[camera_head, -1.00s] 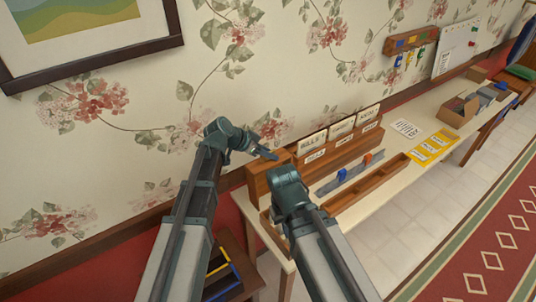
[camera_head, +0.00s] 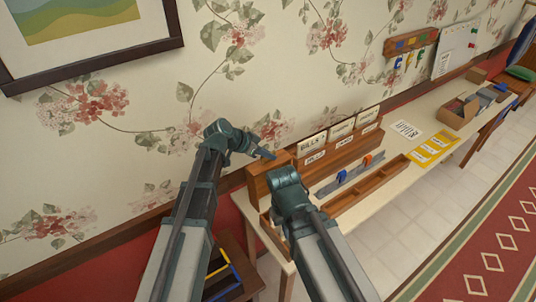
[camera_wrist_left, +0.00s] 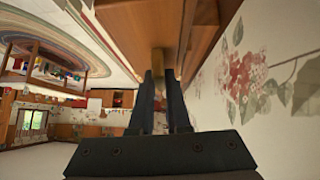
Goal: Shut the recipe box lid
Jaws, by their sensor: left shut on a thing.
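The wooden recipe box (camera_head: 264,218) is at the near left end of the table, largely hidden behind my right arm. Its brown lid (camera_head: 258,183) seems to stand raised at the wall side. My left gripper (camera_head: 267,154) is at the lid's upper edge. In the left wrist view, the left fingers (camera_wrist_left: 160,92) are shut on a small brown piece (camera_wrist_left: 158,64) beside the lid's wooden panel (camera_wrist_left: 140,30). My right gripper (camera_head: 288,190) is in front of the box, with its fingers hidden from view.
A wooden letter rack (camera_head: 340,147) with labelled cards stands just right of the box. A grey rail with blue and orange clips (camera_head: 345,174) and a long wooden tray (camera_head: 370,186) lie before it. A yellow sheet (camera_head: 434,149) lies farther along. The floral wall is close behind.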

